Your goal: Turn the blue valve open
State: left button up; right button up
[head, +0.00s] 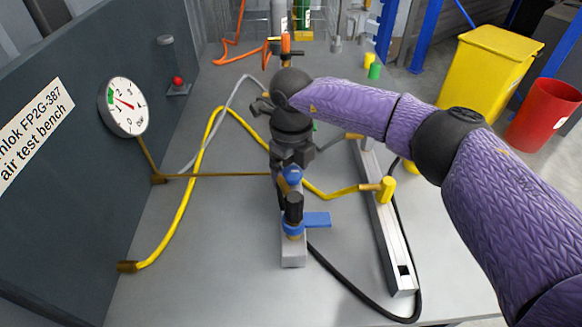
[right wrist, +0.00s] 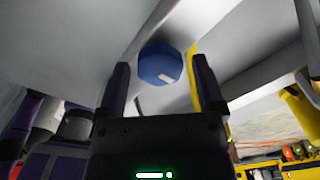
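A blue knob (head: 292,175) sits on the fitting assembly on the bench, just below my right gripper (head: 291,158) in the head view. A second blue part, a flat lever (head: 317,219), sticks out to the right lower on the same assembly. In the right wrist view, a round, faceted blue knob (right wrist: 160,64) with a pale mark lies ahead, between the lines of the two fingers of my right gripper (right wrist: 161,80). The fingers are spread, with nothing held. Whether they touch the knob cannot be told. My left gripper is not in view.
A pressure gauge (head: 123,107) is on the dark panel at left. A yellow hose (head: 190,190) and a black hose (head: 345,280) cross the bench. A metal rail (head: 388,235) lies right of the assembly. The bench's front left is clear.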

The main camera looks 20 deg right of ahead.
jog(key=c, duration=1.1)
jog(key=shift+o, duration=0.2)
